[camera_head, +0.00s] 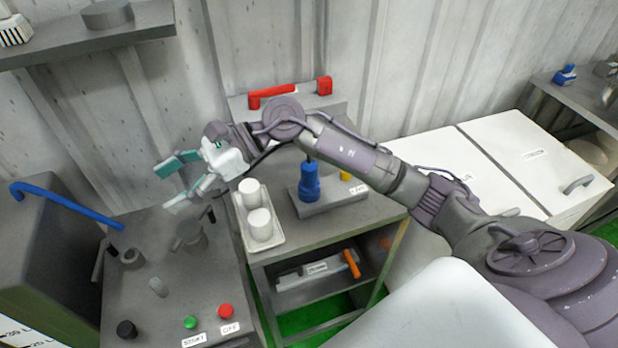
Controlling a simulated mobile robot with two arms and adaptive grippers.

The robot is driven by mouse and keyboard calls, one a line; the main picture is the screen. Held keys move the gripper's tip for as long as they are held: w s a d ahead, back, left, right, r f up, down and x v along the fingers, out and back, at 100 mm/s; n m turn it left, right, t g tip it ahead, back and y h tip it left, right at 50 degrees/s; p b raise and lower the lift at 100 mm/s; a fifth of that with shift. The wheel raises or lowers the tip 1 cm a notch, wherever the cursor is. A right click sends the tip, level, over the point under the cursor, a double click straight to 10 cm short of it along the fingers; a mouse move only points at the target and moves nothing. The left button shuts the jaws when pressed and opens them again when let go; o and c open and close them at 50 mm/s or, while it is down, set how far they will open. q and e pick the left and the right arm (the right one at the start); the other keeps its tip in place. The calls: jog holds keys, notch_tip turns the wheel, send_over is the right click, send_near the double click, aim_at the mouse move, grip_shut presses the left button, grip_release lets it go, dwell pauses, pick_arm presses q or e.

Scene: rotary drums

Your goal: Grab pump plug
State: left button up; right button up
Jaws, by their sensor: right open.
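A blue plug-like part (309,184) stands upright on a grey block (333,202) on the metal table; it looks like the pump plug, but its label is not readable. A smaller blue part (565,75) sits on the far right shelf. My left gripper is not in view.
A tray (277,240) with two white cups stands left of the grey block. The machine panel (150,270) has knobs, a green button (190,322) and a red button (225,311). White cabinets (530,150) stand at right. A red handle (272,95) is behind my arm.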

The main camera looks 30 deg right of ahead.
jog(key=w+d+f+n+h, duration=0.1)
jog(key=d+f+n+h, duration=0.15)
jog(key=d, duration=0.25)
jog(key=w+d+f+n+h, duration=0.1)
jog(key=w+d+f+h, duration=0.1)
jog(key=d+h, duration=0.25)
notch_tip(320, 180, up, 2)
jog(key=r+g+h, duration=0.1)
jog(key=g+h, duration=0.1)
jog(key=h, duration=0.5)
send_over(309, 162)
jog(key=f, duration=0.2)
jog(key=f+p, duration=0.1)
jog(key=f, duration=0.2)
jog(key=f+p, duration=0.1)
jog(key=f, duration=0.2)
jog(key=shift+w+d, duration=0.15)
jog(key=shift+d, duration=0.15)
jog(key=f+p, duration=0.2)
jog(key=f, duration=0.1)
jog(key=f+p, duration=0.1)
jog(key=shift+a+f, duration=0.25)
jog(key=shift+f, duration=0.5)
jog(key=c, duration=1.3)
jog(key=shift+r, duration=0.15)
